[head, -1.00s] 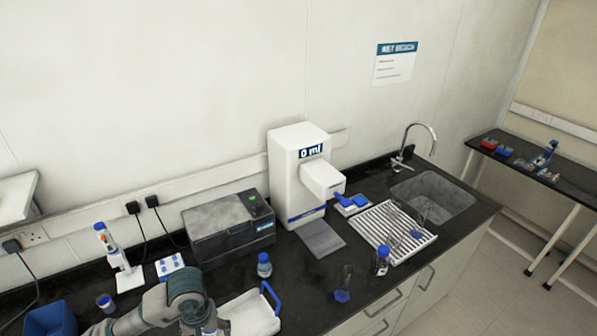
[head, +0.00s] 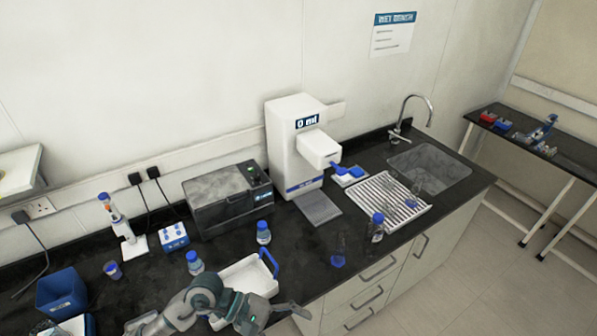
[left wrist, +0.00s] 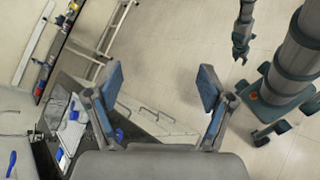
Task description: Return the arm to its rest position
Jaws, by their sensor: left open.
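My left arm comes in at the bottom of the head view, reaching across the front of the black bench (head: 90,300). My left gripper (head: 292,310) is open and empty, at the bench's front edge, right of a white tray with a blue handle (head: 240,276). In the left wrist view its two blue-padded fingers (left wrist: 160,92) are spread wide, with only floor and cabinet fronts behind them. What looks like my right gripper (left wrist: 240,52) hangs over the floor in that view; its jaw state is too small to tell. It is not in the head view.
Blue-capped bottles (head: 195,263) (head: 263,233) stand by the tray. A grey box device (head: 225,200), a white dispenser reading 0 ml (head: 295,150), a drying rack (head: 392,203) and a sink (head: 430,168) are behind. A blue bin (head: 62,293) is at left.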

